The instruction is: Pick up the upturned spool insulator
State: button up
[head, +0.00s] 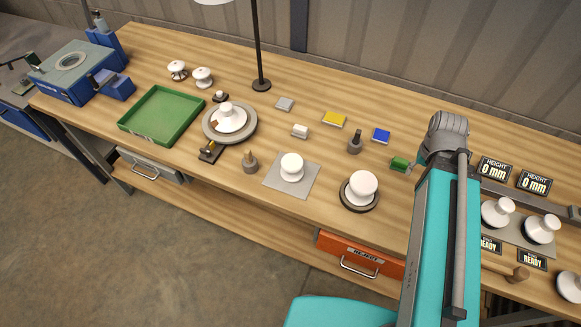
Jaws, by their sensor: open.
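Several white insulators stand on the wooden bench, and I cannot tell for sure which is the upturned spool. One white insulator (291,166) stands on a square grey mat (309,183). Another white insulator (361,187) stands on a dark round base (347,204). A wide-skirted white insulator (229,118) sits on a grey round plate (250,128). Two small spool-shaped insulators (176,69) (202,76) stand near the back left. My teal arm rises at the right, with a grey joint at its top. My gripper's fingers do not show.
A green tray (188,106) lies empty at the left, near a blue machine (77,72). A lamp post (257,50) stands at the back. Two more insulators (496,211) (542,229) stand on a plate at the right. An orange drawer (358,257) protrudes at the front.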

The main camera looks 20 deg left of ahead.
aim_at(292, 171)
jog(key=u, duration=0.05)
jog(key=k, duration=1.9)
jog(key=u, duration=1.05)
jog(key=i, duration=1)
jog(key=z, duration=0.05)
